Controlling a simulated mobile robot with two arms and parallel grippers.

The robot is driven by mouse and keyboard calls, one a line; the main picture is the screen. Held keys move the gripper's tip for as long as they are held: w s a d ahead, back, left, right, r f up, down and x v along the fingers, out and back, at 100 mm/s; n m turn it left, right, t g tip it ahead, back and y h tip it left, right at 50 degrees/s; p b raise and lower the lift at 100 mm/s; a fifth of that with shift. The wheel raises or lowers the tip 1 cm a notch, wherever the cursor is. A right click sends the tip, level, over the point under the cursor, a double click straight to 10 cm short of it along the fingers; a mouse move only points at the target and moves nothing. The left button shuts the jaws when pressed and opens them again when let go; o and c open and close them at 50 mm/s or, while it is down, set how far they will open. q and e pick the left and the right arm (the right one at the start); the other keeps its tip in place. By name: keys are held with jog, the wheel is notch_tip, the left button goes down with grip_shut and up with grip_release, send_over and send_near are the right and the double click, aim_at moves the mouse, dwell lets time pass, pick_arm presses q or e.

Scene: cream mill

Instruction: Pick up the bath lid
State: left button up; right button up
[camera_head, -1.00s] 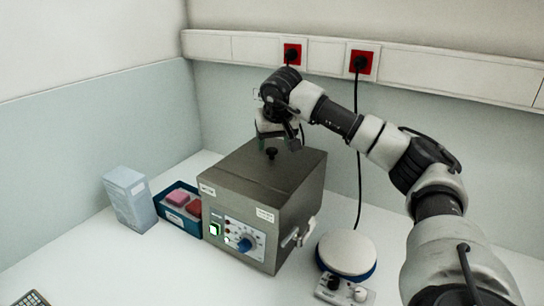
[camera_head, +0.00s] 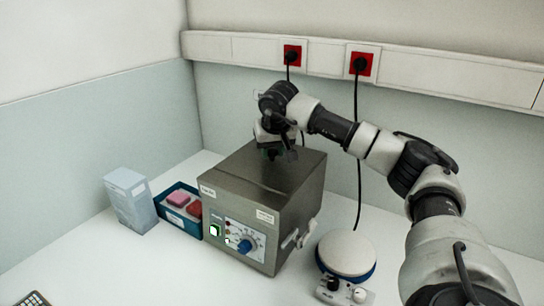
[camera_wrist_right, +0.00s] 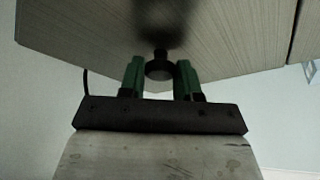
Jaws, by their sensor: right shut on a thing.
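The bath lid (camera_head: 240,168) is the flat grey metal top of the box-shaped water bath (camera_head: 238,225), and it lies level on the bath. My right gripper (camera_head: 273,155) is over the lid's middle, pointing down, and hides the lid's black knob in the head view. In the right wrist view the knob (camera_wrist_right: 159,70) sits between the two green fingers of my right gripper (camera_wrist_right: 160,75), with the lid's surface (camera_wrist_right: 90,35) behind it. The right gripper is shut on the knob. My left gripper is in neither view.
A pale blue box (camera_head: 130,200) and a blue tray (camera_head: 163,212) with pink and red items stand left of the bath. A round white-topped stirrer (camera_head: 346,254) stands to the right. Red wall sockets (camera_head: 360,64) with black cables are behind.

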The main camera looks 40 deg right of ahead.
aim_at(272, 151)
jog(key=shift+r, duration=0.1)
notch_tip(272, 151, up, 4)
jog(key=shift+b, duration=0.55)
jog(key=s+d+r, duration=0.4)
jog(key=s+r, duration=0.5)
jog(key=s, duration=0.1)
jog(key=shift+s+d, duration=0.35)
jog(key=shift+f, duration=0.15)
